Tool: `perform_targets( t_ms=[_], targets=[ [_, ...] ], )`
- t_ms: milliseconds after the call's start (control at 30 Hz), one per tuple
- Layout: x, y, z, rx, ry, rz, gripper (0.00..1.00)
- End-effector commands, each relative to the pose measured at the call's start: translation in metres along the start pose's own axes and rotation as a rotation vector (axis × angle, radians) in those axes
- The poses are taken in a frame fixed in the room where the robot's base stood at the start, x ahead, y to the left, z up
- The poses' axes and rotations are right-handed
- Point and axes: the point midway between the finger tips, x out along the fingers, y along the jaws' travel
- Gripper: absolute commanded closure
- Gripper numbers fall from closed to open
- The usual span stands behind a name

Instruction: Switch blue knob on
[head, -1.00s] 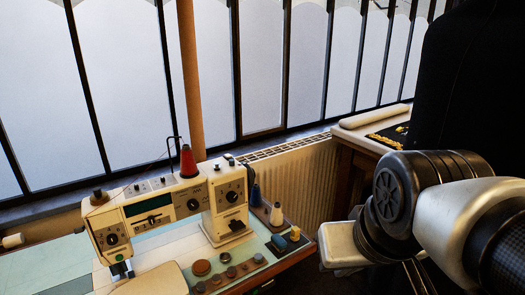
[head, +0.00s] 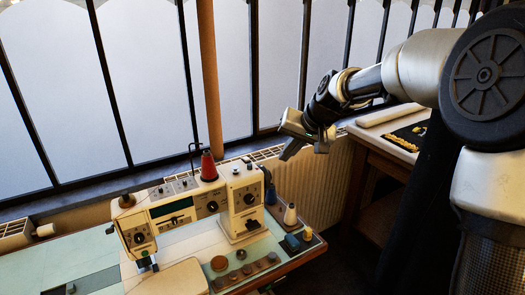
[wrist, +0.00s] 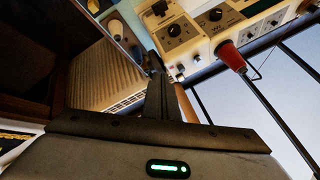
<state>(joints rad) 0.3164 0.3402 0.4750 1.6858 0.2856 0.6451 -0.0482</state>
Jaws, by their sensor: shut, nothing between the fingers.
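The cream sewing machine (head: 185,212) stands on the table at lower left of the head view. Its front has dark round dials, a left one (head: 139,237), a middle one (head: 212,206) and a right one (head: 249,198). None of them looks clearly blue at this size, so I cannot tell which is the blue knob. In the wrist view the machine (wrist: 200,42) shows upside down at the top, with two dark dials. My gripper (head: 288,153) is raised to the right of and above the machine, apart from it. Its fingers (wrist: 157,65) are shut and empty.
A red thread cone (head: 208,167) stands up on the machine. A blue spool (head: 271,195), a white cone (head: 290,215) and a small blue item (head: 292,243) stand at the table's right end. A side table (head: 372,134) and radiator (head: 311,187) lie behind.

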Motion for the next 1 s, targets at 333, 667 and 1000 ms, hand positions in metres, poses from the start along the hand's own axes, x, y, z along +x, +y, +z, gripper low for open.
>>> perform_targets(
  t_ms=[333,667,1000],
  targets=[
    [0.005,-0.001,-0.015,0.046,0.009,-0.033,1.00],
    [0.019,-0.001,-0.015,0.045,0.007,-0.032,1.00],
    [0.089,-0.004,-0.014,0.043,0.005,-0.032,1.00]
  ],
)
